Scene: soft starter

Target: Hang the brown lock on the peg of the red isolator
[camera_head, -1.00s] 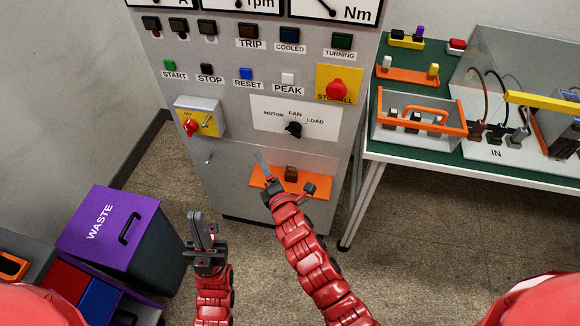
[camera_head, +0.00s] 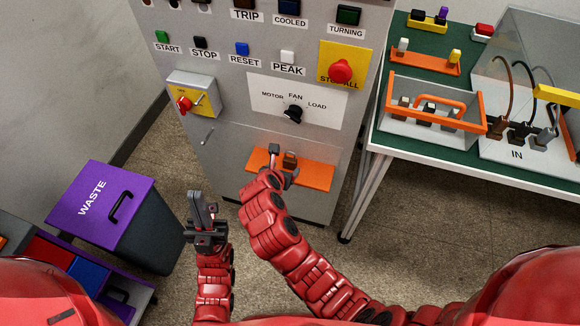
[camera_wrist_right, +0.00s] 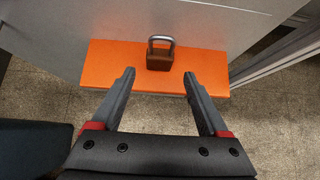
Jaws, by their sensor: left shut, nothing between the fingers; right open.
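The brown lock (camera_wrist_right: 159,58) stands upright on an orange shelf (camera_wrist_right: 105,65) on the cabinet front, its grey shackle up. In the head view the lock (camera_head: 289,160) shows just beside my right gripper (camera_head: 274,165). In the right wrist view my right gripper (camera_wrist_right: 160,85) is open, its fingers short of the lock, which lies ahead between their lines. The red isolator (camera_head: 184,104) sits on a yellow-faced box on the cabinet's left side; its peg is too small to make out clearly. My left gripper (camera_head: 201,210) is shut and empty, pointing up, low in front of the cabinet.
A purple-lidded waste bin (camera_head: 104,204) stands at the left. At the right is a green-topped table (camera_head: 392,139) with an orange-handled tray and cable plugs. A knob (camera_head: 293,114) and a red stop button (camera_head: 340,70) project from the cabinet above the shelf.

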